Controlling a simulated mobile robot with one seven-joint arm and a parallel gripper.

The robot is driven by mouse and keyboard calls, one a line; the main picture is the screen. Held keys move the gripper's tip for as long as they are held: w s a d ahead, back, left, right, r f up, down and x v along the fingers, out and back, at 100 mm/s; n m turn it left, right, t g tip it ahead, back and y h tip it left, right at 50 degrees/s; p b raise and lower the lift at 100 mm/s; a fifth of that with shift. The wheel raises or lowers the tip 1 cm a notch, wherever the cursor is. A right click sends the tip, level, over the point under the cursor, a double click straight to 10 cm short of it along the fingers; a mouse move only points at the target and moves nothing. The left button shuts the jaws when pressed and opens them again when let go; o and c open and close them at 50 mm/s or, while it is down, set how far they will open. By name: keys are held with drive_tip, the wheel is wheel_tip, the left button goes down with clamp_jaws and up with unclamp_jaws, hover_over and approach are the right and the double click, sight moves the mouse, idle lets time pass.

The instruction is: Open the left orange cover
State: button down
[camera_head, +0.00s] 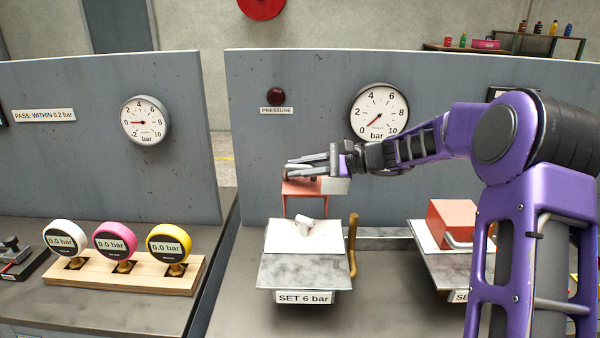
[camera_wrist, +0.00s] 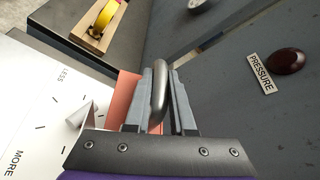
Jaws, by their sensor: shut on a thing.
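The left orange cover (camera_head: 300,188) stands raised at the back edge of a white dial plate (camera_head: 280,238), whose small white knob (camera_head: 304,226) is exposed. My gripper (camera_head: 291,168) is at the top of the cover. In the wrist view, my gripper (camera_wrist: 161,75) is shut on the cover's grey handle (camera_wrist: 159,88), which lies between the two fingers. Part of the orange cover (camera_wrist: 126,92) shows left of the fingers, and the knob (camera_wrist: 80,115) and the words LESS and MORE show on the dial plate (camera_wrist: 35,110). The gripper hides part of the cover.
A second orange cover (camera_head: 453,221) sits closed on the right unit, partly behind my arm. A brass lever (camera_head: 353,245) stands right of the dial plate. A gauge panel (camera_head: 260,130) rises behind. Three digital gauges (camera_head: 115,243) stand in a wooden block (camera_head: 120,272) at left.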

drive_tip(key=shift+w+a+m+g, duration=0.1)
drive_tip(key=shift+w+m+g, duration=0.2)
drive_tip(key=shift+w+m, duration=0.35)
drive_tip(key=shift+w, duration=0.1)
drive_tip(key=c, duration=0.8)
unclamp_jaws()
drive_tip(key=shift+o, duration=0.2)
drive_tip(key=v, duration=1.7)
drive_tip(key=shift+r, duration=0.3)
